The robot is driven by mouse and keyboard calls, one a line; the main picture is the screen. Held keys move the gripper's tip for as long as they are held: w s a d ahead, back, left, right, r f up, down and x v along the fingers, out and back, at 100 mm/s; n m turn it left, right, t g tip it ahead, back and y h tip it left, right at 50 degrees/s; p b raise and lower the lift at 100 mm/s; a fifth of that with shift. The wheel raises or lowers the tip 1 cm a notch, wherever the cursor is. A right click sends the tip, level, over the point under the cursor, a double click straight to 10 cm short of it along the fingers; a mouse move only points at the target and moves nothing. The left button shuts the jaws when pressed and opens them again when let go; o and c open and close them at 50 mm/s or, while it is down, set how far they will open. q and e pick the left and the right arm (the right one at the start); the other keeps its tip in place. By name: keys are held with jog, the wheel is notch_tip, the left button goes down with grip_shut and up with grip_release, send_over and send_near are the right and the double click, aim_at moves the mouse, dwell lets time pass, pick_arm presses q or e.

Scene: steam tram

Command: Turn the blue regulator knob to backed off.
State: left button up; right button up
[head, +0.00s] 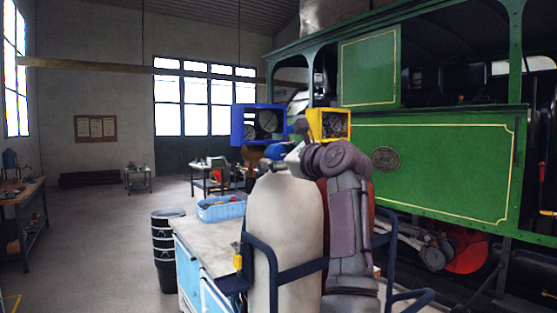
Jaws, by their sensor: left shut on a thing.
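The blue regulator (257,124), a box with two round gauges, sits above a beige gas cylinder (284,222). The blue regulator knob (276,151) shows just below it, at the cylinder's top, partly hidden by my gripper. My left gripper (281,158) is at the knob and shut on it, coming in from the right. Its fingers are small and hard to make out. My left arm stands in front of a second, red cylinder and hides most of it. The knob's exact turn cannot be read. My right gripper is not in view.
A yellow regulator (329,124) stands close right of my gripper. A dark blue cart rail (290,272) wraps the cylinders. Left are a workbench (205,246) with a blue crate (221,210) and stacked black buckets (167,250). The green tram (440,170) fills the right.

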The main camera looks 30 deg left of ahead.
pick_arm(q)
jog(key=n, duration=0.4)
jog(key=shift+n+b, duration=0.3)
jog(key=shift+b, duration=0.05)
jog(key=n, duration=0.3)
jog(key=shift+n, duration=0.3)
jog(key=n, duration=0.4)
jog(key=shift+r+b, duration=0.1)
jog(key=shift+b, duration=0.2)
jog(key=shift+n, duration=2)
jog(key=shift+r, duration=0.1)
jog(key=o, duration=0.8)
jog(key=shift+o, duration=0.4)
jog(key=v, duration=1.2)
